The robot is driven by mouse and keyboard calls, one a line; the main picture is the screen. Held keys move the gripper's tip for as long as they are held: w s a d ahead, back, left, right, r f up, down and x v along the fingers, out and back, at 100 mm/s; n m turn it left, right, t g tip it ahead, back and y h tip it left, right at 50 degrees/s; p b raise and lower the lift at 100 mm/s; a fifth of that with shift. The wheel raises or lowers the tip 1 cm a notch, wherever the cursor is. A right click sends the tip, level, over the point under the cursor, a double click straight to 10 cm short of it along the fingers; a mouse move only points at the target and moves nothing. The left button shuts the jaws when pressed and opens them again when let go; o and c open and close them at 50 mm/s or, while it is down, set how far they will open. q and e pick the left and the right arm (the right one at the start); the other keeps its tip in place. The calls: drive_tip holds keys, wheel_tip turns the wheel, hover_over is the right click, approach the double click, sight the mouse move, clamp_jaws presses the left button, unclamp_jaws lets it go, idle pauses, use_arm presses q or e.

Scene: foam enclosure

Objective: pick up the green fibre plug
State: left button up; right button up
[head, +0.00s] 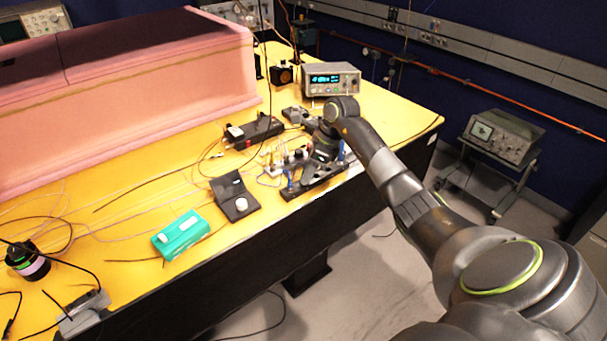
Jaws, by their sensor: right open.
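I cannot pick out the green fibre plug for sure; the small parts beside my right gripper are too fine to tell apart at this size. My right gripper (315,170) is over the front edge of the yellow table, at the end of the arm coming in from the right. Its jaws are open, and I see nothing held between them. Several small pale and coloured fittings (279,158) stand just left of it. My left gripper is not in view.
A teal box (180,235) and a black hinged case (236,196) lie left of the gripper on the yellow table (150,190). A black power strip (254,132) and a display instrument (331,80) are behind. A pink foam enclosure (130,100) fills the back left. Loose cables cross the table.

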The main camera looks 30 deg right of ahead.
drive_tip(key=shift+x, duration=1)
drive_tip(key=shift+r, duration=0.1)
clamp_jaws()
drive_tip(key=shift+r, duration=0.1)
